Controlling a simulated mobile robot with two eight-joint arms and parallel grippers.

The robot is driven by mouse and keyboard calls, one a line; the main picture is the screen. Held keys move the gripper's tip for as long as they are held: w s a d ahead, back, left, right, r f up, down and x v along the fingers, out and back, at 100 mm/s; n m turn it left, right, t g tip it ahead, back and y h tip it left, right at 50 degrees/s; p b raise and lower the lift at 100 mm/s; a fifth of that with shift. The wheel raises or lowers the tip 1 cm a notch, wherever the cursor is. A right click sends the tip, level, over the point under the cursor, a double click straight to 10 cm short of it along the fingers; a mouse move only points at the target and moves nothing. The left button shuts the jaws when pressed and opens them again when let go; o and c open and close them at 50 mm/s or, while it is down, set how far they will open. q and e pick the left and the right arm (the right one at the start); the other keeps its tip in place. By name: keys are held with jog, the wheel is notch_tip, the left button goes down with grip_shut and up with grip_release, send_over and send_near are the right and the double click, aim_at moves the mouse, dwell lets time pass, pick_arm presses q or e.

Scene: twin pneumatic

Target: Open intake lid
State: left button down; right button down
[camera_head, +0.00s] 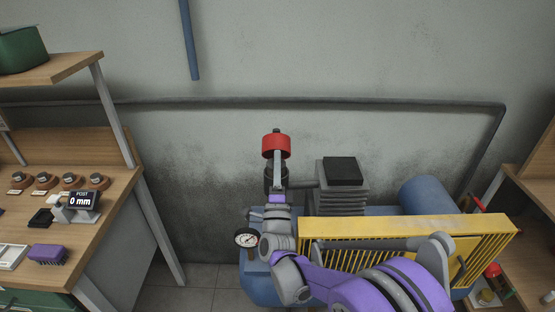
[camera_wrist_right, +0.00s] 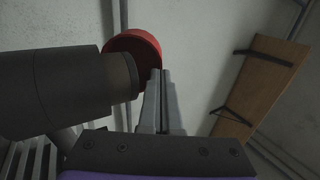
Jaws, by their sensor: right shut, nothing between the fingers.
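The red intake lid (camera_head: 271,146) is at the top of the dark intake cylinder (camera_head: 269,182) on the compressor. In the right wrist view the red lid (camera_wrist_right: 136,44) is beyond the end of the dark cylinder (camera_wrist_right: 65,92). My right gripper (camera_head: 278,158) is shut and empty, with its fingertips at the lid's near side. In the wrist view its fingers (camera_wrist_right: 160,76) overlap the lid's lower right edge. I cannot tell whether they touch it, or how far the lid is from the cylinder. My left gripper is not in view.
The blue compressor tank (camera_head: 423,194) and a yellow slatted guard (camera_head: 400,228) lie right of the intake. A pressure gauge (camera_head: 246,239) is at the lower left. A workbench (camera_head: 100,212) stands at left; a wooden shelf (camera_head: 538,180) is at right.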

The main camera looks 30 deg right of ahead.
aim_at(278, 139)
jog(key=shift+w+d+r, duration=0.1)
jog(key=shift+r, duration=0.05)
dwell(0.3)
jog(key=shift+w+r+g+p, duration=0.15)
jog(key=shift+r+g+p, duration=0.15)
jog(key=shift+p, duration=0.3)
jog(key=r+g+y+p, duration=0.1)
jog(key=p, duration=0.1)
jog(key=w+d+g+p, duration=0.1)
jog(key=shift+w+r+y+p, duration=0.25)
jog(key=shift+r+y+p, duration=0.1)
jog(key=shift+r+y, duration=0.05)
jog(key=shift+w+d+r+g+y+p, duration=0.1)
jog(key=shift+w+d+g+y+p, duration=0.1)
jog(key=shift+g+y+p, duration=0.15)
jog(key=shift+w+d+r+g+y+p, duration=0.15)
jog(key=shift+w+d+g+y+p, duration=0.1)
jog(key=shift+w+g+y+p, duration=0.3)
jog(key=shift+w+d+r+h, duration=0.1)
jog(key=shift+w+d+h, duration=0.35)
jog(key=shift+w, duration=0.3)
